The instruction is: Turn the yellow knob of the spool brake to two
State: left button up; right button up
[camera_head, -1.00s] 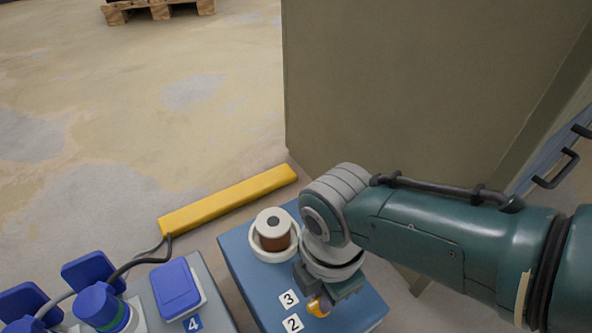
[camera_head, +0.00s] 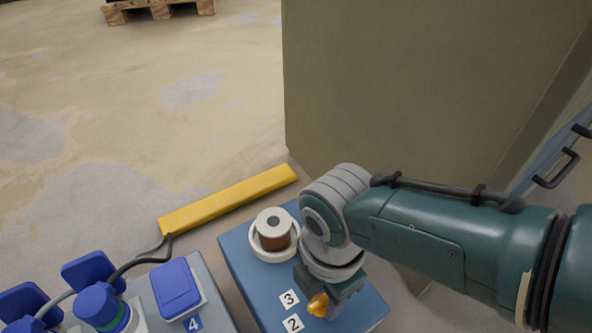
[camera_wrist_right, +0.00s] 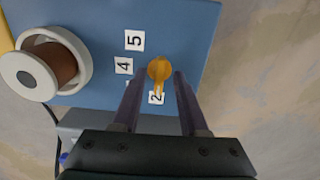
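The yellow knob (camera_head: 317,305) sits on the blue spool-brake box (camera_head: 238,258), beside white number labels. In the right wrist view the knob (camera_wrist_right: 159,68) has its narrow pointer end towards the label 2 (camera_wrist_right: 156,98), partly covering it. My right gripper (camera_wrist_right: 157,76) is over the box, with one finger on each side of the knob and a visible gap on both sides. It is open and holds nothing. In the head view its fingers are mostly hidden behind the wrist. My left gripper is not in view.
A brown spool with a white top (camera_head: 273,230) stands on the box near the knob. A grey box with blue plugs and a blue lid (camera_head: 175,287) is at the left. A yellow bar (camera_head: 228,200) lies behind on the floor. A large olive cabinet (camera_head: 420,90) rises behind my arm.

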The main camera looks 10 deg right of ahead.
aim_at(323, 299)
jog(key=shift+r, duration=0.1)
notch_tip(323, 299, up, 10)
jog(key=p, duration=0.9)
